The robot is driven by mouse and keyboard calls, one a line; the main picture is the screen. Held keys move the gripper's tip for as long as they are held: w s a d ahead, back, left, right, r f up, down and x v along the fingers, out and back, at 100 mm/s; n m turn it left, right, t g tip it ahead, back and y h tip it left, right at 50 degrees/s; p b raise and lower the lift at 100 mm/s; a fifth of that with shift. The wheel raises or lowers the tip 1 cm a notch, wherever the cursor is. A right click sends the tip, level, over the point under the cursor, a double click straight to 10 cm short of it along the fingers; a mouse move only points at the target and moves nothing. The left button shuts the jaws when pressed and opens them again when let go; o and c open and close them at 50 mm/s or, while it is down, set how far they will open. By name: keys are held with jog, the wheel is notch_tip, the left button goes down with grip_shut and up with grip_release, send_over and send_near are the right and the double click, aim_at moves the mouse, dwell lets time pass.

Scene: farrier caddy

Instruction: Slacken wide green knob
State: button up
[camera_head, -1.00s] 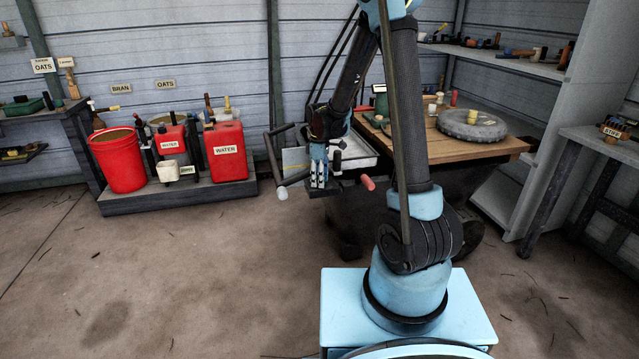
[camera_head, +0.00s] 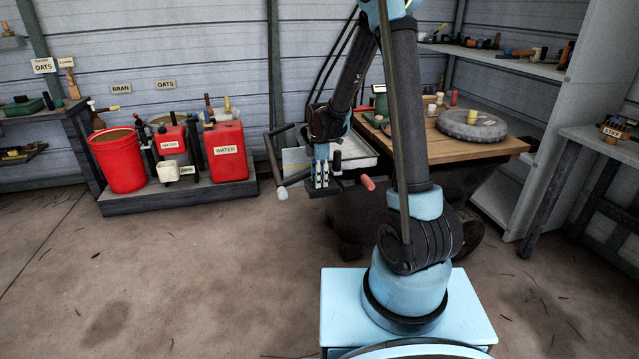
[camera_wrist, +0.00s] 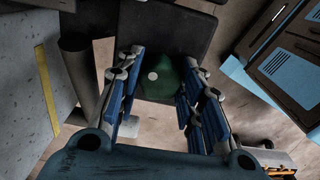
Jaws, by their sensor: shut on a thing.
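The wide green knob (camera_wrist: 160,78) shows in the wrist view, between the blue-padded fingers of my gripper (camera_wrist: 155,100). It has a pale round spot on its face and sits against a dark flat plate (camera_wrist: 165,35). The fingers are shut on the knob from both sides. In the head view my gripper (camera_head: 321,176) points down at the front left of the wooden-topped caddy (camera_head: 450,140), beside a white tray (camera_head: 356,158). The knob cannot be made out in the head view, hidden by the gripper.
A grey crank-like bar (camera_head: 273,160) stands just left of my gripper, and a red-pink handle (camera_head: 368,183) juts out to its right. A red bucket (camera_head: 118,160) and red water cans (camera_head: 226,150) stand on a low platform at left. The floor in front is clear.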

jog(key=o, duration=1.1)
jog(key=shift+w, duration=0.1)
jog(key=shift+o, duration=0.2)
jog(key=shift+r, duration=2.45)
